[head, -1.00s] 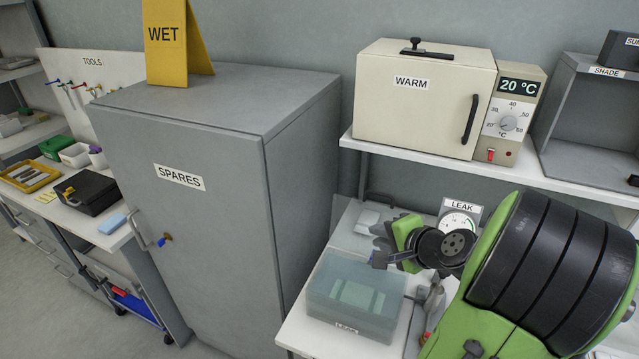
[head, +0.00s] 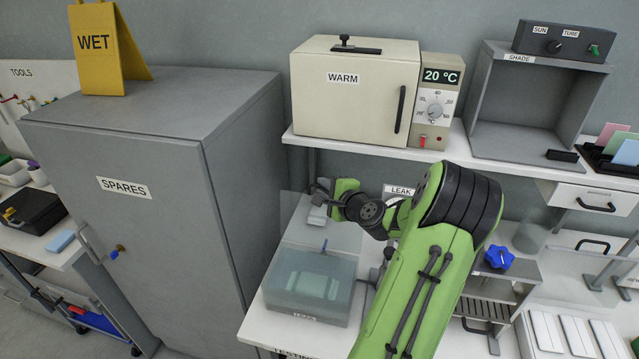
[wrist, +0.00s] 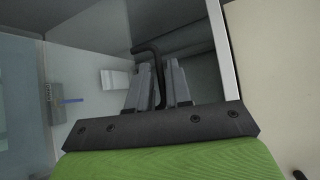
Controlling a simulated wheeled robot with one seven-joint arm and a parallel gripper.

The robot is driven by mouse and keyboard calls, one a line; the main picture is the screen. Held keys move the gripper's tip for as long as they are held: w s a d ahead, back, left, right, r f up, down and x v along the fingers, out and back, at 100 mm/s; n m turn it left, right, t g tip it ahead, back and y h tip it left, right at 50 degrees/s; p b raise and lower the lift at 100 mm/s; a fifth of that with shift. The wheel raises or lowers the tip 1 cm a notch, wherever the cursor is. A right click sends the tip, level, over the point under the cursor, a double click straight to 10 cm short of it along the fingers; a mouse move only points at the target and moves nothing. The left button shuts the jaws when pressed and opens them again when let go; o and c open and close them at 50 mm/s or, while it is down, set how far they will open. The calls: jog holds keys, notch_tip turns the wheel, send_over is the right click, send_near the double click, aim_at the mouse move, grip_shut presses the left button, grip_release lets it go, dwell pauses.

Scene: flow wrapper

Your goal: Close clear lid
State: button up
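The clear lid (head: 343,236) stands raised behind the clear tank (head: 290,302) marked LEAK, as a pale see-through panel. The tank holds a pale green pack, seen through its wall. My gripper (head: 320,192) is at the upper edge of the raised panel, behind the tank. In the wrist view, a black bent handle (wrist: 150,52) runs between the two grey fingers of my gripper (wrist: 159,70). The fingers are close together on either side of the handle. Whether they press on it is not clear. In the head view my gripper hides the handle.
A shelf above the bench carries the WARM oven (head: 355,95) and the SHADE box (head: 525,100). The grey SPARES cabinet (head: 150,240) stands close on the left. A blue knob (head: 499,257) and a rack are to the right.

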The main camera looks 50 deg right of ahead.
jog(key=x, duration=0.3)
grip_shut()
jog(key=shift+f, duration=0.15)
